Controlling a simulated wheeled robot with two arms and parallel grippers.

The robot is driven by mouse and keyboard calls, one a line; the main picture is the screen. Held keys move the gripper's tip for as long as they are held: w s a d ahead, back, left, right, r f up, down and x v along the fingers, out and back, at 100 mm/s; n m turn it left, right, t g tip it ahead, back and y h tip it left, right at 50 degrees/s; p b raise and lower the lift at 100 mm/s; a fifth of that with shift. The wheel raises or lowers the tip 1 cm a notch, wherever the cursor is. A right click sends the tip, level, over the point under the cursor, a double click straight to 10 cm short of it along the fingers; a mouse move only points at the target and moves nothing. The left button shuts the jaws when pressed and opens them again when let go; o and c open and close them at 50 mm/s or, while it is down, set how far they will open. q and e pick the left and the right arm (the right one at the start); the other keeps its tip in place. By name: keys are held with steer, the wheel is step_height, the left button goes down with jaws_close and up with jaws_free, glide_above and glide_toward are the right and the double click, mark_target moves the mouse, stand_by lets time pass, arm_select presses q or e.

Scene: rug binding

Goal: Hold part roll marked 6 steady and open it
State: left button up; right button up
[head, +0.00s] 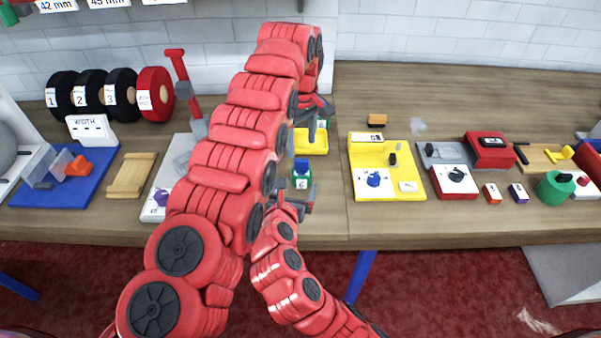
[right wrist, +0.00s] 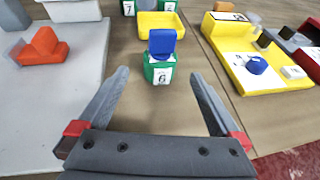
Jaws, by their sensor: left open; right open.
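The part roll marked 6 (head: 302,183) is a small green block with a white "6" label and a blue top. It stands upright on the table; the right wrist view shows it (right wrist: 160,72) straight ahead, its blue top (right wrist: 162,42) in place. My right gripper (head: 296,202) is open just in front of it. In the right wrist view its fingers (right wrist: 160,84) point at the roll, one to each side, with no visible contact. My left gripper (head: 318,110) is open, higher and farther back, near the yellow tray; my left arm partly hides it.
A yellow tray (right wrist: 162,24) lies behind the roll, with a green block marked 7 (right wrist: 128,8) farther back. A yellow station (head: 388,182) stands to the right. A grey board with an orange piece (right wrist: 43,47) is at left. Bare wood surrounds the roll.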

mark_target(303, 169)
arm_select(q)
steer(key=shift+w, duration=0.1)
arm_select(e)
steer(key=x, duration=1.1)
steer(key=shift+w+d+f, duration=0.1)
steer(key=shift+w, duration=0.05)
